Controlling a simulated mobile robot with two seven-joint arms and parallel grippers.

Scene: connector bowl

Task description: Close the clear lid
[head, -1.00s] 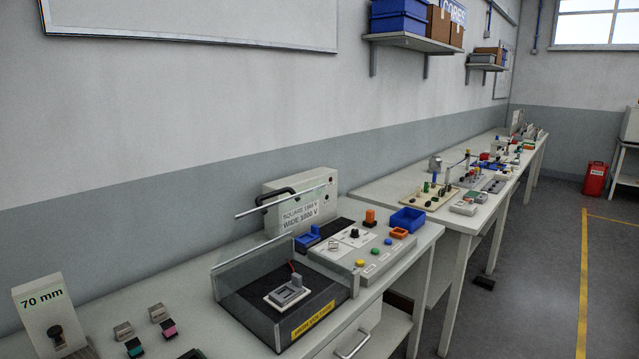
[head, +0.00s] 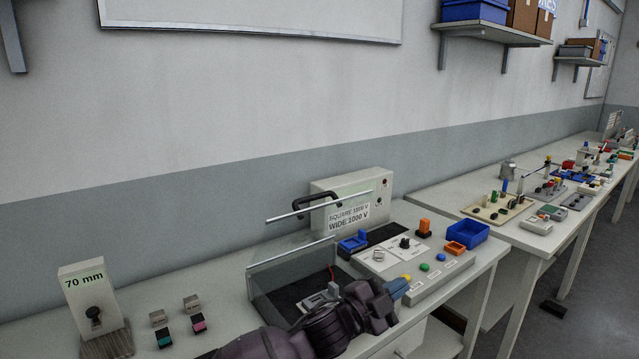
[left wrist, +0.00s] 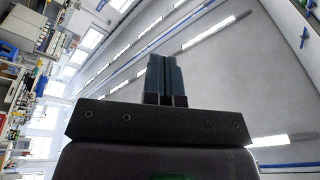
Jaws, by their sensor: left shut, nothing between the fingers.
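The clear lid (head: 318,222) stands raised over the back of a black test box (head: 254,296) in the head view, with a pale bar along its top edge. The box has low clear walls and holds a small grey part (head: 312,302). My left gripper (head: 400,285) is in front of the box's right end, apart from the lid as far as I can tell. Its arm hides the front of the box. In the left wrist view its fingers (left wrist: 166,78) are together and empty. My right gripper is not in view.
A white tester (head: 352,200) stands behind the lid. A 70 mm block (head: 88,296) and small connectors are at left.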

